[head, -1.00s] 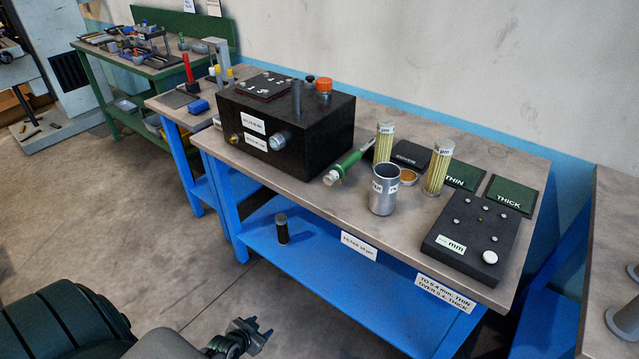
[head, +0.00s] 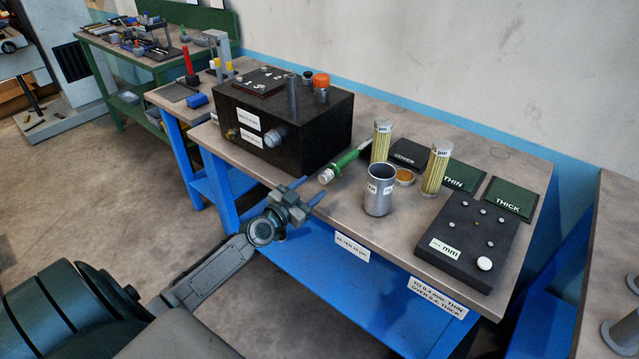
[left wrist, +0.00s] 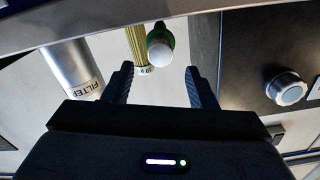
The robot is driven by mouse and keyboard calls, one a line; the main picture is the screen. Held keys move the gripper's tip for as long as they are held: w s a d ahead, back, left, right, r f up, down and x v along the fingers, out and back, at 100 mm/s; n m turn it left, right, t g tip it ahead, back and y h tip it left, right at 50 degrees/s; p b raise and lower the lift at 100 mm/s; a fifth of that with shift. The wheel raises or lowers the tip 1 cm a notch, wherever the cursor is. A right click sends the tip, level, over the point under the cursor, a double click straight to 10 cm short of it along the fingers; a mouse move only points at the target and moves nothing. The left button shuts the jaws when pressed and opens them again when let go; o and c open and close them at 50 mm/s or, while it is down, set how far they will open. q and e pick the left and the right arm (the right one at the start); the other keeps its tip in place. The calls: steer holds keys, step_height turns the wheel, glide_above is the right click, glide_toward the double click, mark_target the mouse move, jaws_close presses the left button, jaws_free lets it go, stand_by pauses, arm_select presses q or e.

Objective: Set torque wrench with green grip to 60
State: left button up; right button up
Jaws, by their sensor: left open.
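The torque wrench with the green grip (head: 343,162) lies on the blue bench, between the black box and the silver cup. Its pale knob end points toward the bench's front edge. My left gripper (head: 307,190) is open and empty at the front edge, just short of the knob. In the left wrist view, the wrench (left wrist: 160,44) shows end-on beyond and between the open fingers (left wrist: 158,85), apart from them. The scale on the wrench is too small to read. My right gripper is not in view.
A black box (head: 318,138) with knobs stands left of the wrench. A silver cup (head: 378,190), two yellow filters (head: 437,168) and a black block (head: 470,240) stand to the right. Green THIN (head: 459,177) and THICK (head: 508,197) pads lie behind. The bench front strip is fairly clear.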

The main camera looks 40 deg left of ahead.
mark_target(322, 179)
arm_select(q)
steer(key=w, duration=0.3)
steer(key=shift+w+d, duration=0.1)
steer(key=shift+w, duration=0.65)
steer(key=shift+c, duration=1.1)
steer(key=c, duration=0.8)
steer(key=shift+o, duration=0.2)
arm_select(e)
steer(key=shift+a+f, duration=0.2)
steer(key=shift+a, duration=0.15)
